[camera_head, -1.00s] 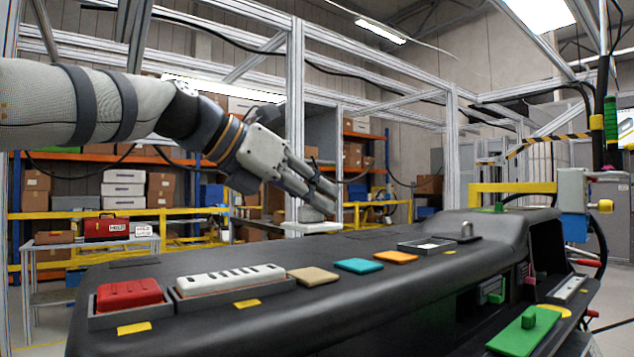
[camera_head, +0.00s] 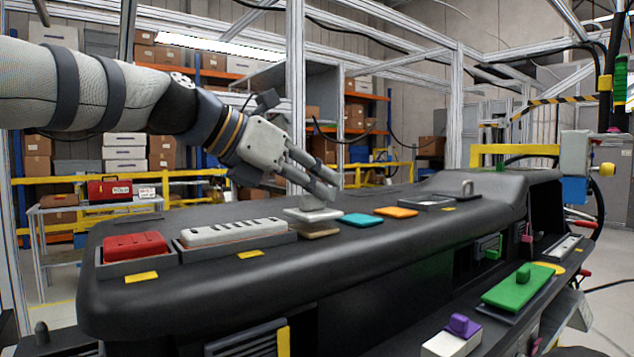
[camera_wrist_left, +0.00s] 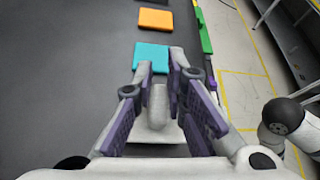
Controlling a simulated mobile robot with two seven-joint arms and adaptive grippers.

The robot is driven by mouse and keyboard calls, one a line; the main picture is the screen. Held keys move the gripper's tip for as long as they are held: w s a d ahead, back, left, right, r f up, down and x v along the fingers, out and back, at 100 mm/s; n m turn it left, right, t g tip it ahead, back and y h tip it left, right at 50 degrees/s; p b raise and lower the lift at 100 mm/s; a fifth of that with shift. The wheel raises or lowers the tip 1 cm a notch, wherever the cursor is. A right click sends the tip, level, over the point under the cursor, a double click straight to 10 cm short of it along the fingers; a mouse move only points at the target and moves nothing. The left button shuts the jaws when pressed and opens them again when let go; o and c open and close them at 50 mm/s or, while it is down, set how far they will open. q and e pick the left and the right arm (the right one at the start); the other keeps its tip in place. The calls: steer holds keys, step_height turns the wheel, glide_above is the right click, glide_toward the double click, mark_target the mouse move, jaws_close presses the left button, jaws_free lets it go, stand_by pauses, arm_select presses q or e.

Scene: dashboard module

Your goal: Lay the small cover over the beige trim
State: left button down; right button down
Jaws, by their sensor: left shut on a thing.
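The small cover (camera_head: 309,215) is a pale flat plate with a rounded knob on top. My left gripper (camera_head: 322,194) is shut on its knob, and the plate hangs almost directly above the beige trim (camera_head: 322,233). Only the near part of the beige trim shows below the plate in the head view. A small gap seems to separate them. In the left wrist view the fingers (camera_wrist_left: 158,95) close around the grey knob, and the plate's pale edge (camera_wrist_left: 150,136) shows beneath. The plate hides the beige trim there. My right gripper is not in view.
On the dashboard (camera_head: 200,280), a teal trim (camera_head: 362,220) and an orange trim (camera_head: 396,212) lie to the right. A white slotted panel (camera_head: 233,232) and a red block (camera_head: 135,246) sit in grey frames to the left. A green plate with a knob (camera_head: 520,287) is at the right.

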arm_select(q)
steer(key=shift+f, duration=0.7)
stand_by(0.6)
steer(key=c, duration=1.5)
jaws_free()
steer(key=shift+c, duration=0.2)
